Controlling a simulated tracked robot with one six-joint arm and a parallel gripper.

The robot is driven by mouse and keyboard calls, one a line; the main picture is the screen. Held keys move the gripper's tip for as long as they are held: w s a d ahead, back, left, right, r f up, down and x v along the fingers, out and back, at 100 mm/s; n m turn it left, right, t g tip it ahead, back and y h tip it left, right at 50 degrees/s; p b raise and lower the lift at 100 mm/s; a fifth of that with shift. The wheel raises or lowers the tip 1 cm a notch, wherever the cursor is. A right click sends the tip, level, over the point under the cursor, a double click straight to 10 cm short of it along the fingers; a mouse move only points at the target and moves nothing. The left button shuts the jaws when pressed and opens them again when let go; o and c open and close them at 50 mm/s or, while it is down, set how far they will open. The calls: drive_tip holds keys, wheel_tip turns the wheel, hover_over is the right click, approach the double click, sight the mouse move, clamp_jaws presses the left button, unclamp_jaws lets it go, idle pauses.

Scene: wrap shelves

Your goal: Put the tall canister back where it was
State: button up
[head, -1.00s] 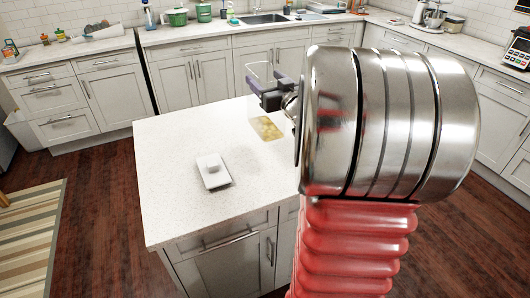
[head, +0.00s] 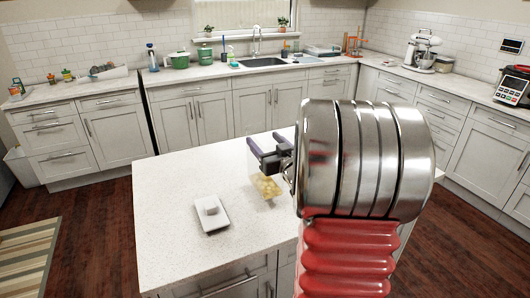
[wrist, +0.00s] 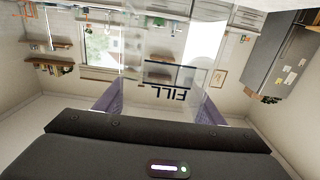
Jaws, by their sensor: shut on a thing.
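The tall canister (head: 265,187) is clear, with yellowish contents at its bottom. It is over the island worktop in the head view, and I cannot tell whether its base touches the surface. My gripper (head: 270,157) is shut around its upper part. In the wrist view the see-through canister (wrist: 178,78) with a dark "FILL" line stands between the purple-grey fingers of my gripper (wrist: 157,103). My arm hides part of the island to the right of the canister in the head view.
The worktop around the dish is clear. The back counter (head: 205,83) holds green pots, a sink and a stand mixer (head: 422,48).

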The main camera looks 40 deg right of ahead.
drive_tip(key=shift+f, duration=1.75)
drive_tip(key=o, duration=1.8)
drive_tip(key=shift+f, duration=0.1)
drive_tip(key=v, duration=1.2)
